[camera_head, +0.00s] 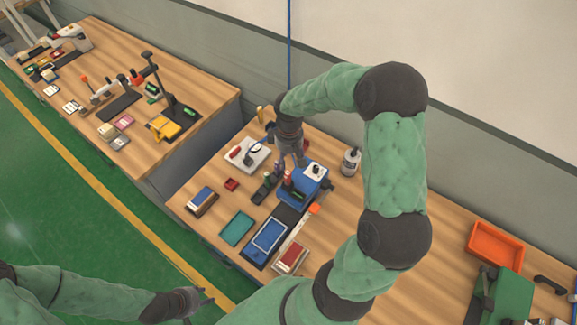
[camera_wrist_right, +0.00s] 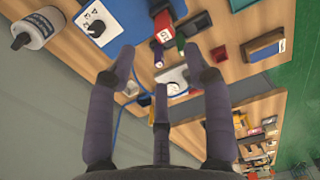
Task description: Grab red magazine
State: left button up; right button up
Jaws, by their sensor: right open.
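Several red things are in view, and I cannot tell for certain which is the magazine. A red upright piece (camera_head: 288,179) stands at the blue fixture (camera_head: 308,180); in the right wrist view it is the red block (camera_wrist_right: 161,24) beyond my fingers. A red-topped flat box (camera_head: 291,258) lies near the table's front. A small red box (camera_head: 231,184) lies to the left. My right gripper (camera_head: 291,160) is open and empty, above and behind the upright piece; its spread fingers (camera_wrist_right: 160,80) show in the wrist view. My left gripper (camera_head: 207,299) is low at the front, its jaws unclear.
A white bottle (camera_head: 351,161) stands right of the fixture. A white tray (camera_head: 247,155), a teal tray (camera_head: 237,228) and a blue-topped box (camera_head: 201,199) lie around it. An orange bin (camera_head: 495,246) is far right. Another wooden table (camera_head: 200,90) stands left.

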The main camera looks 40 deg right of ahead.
aim_at(288, 173)
jog(key=f, duration=0.4)
jog(key=shift+s+a+f, duration=0.2)
jog(key=shift+s+a, duration=0.05)
jog(key=shift+s, duration=0.05)
jog(key=shift+w+f, duration=0.1)
jog(key=shift+f, duration=0.2)
jog(key=shift+a+f, duration=0.1)
jog(key=shift+f, duration=0.55)
notch_tip(288, 173, down, 4)
jog(key=shift+w+r, duration=0.1)
grip_shut()
